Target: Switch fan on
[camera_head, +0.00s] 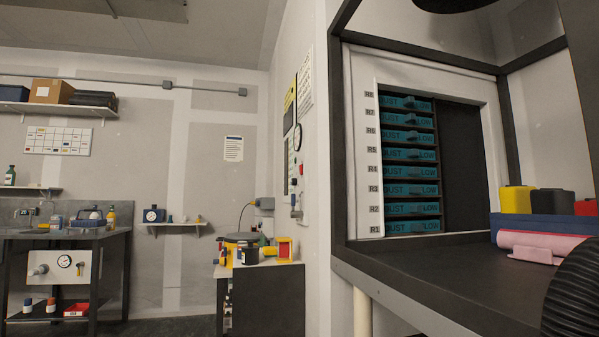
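No fan is plainly recognisable in the head view. A dark-framed extraction bench (440,270) fills the right side. In its back wall is a rack of teal slats (408,154), labelled "DUST" and "LOW", with row tags R1 to R8 beside it. Each slat has a small dark tab; most stand near the middle of their rows. On the narrow wall left of the bench are small fittings, including a red one (301,169) and a grey box (296,201). I cannot tell whether either is the fan switch. Neither of my grippers is in view.
A blue tray (540,226) with yellow, dark and red blocks and a pink roll (525,240) lie at the bench's right. A ribbed black hose (575,295) blocks the lower right corner. A dark cabinet (265,295) stands left of the bench. Farther left is a workbench (60,235).

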